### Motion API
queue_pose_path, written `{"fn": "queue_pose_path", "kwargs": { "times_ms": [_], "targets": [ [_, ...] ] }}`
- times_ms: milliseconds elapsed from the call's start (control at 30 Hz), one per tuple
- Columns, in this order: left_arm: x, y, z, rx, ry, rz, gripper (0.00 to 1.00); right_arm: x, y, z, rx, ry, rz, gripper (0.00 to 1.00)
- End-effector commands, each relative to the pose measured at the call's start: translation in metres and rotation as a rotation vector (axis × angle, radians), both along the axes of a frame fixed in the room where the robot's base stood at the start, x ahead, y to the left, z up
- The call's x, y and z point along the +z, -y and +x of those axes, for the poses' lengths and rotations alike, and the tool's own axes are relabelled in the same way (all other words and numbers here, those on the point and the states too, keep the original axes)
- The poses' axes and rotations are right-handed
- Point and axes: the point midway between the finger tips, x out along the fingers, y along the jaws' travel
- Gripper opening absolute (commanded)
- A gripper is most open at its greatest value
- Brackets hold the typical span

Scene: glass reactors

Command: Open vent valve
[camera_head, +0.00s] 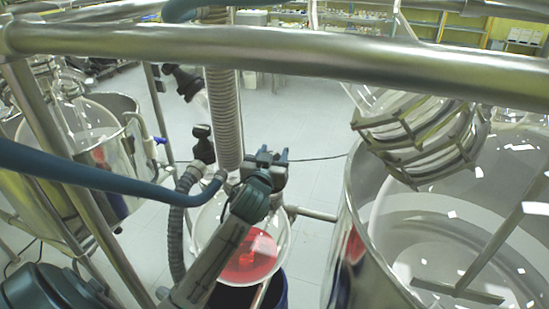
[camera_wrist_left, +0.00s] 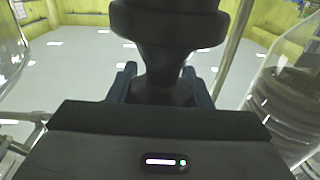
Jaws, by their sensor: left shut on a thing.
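My left gripper (camera_head: 270,158) reaches in from the bottom, just right of the ribbed hose. In the left wrist view its two fingers (camera_wrist_left: 160,82) stand on either side of a black, knob-like part (camera_wrist_left: 168,35), which I take to be the vent valve's handle. The gripper is shut on it. The gripper hides most of this part in the head view, so I cannot tell how far the handle is turned. My right gripper is in neither view.
A thick metal rail (camera_head: 300,52) crosses above. A ribbed hose (camera_head: 222,115) hangs beside the gripper, with black fittings (camera_head: 203,146) to its left. A bowl with red contents (camera_head: 250,255) is below. A large glass vessel (camera_head: 350,215) stands right, and another (camera_head: 95,125) left.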

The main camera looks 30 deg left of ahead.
Motion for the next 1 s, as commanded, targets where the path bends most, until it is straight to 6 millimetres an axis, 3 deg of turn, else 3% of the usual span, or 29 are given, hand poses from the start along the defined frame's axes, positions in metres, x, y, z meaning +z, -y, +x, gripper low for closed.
{"fn": "queue_pose_path", "kwargs": {
  "times_ms": [700,1000],
  "targets": [
    [-0.007,-0.009,-0.007,0.665,0.003,-0.005,0.22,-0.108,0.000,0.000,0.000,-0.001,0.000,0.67],
    [-0.004,-0.012,-0.011,0.863,0.003,0.000,0.22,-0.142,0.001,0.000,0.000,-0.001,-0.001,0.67]
  ]
}}
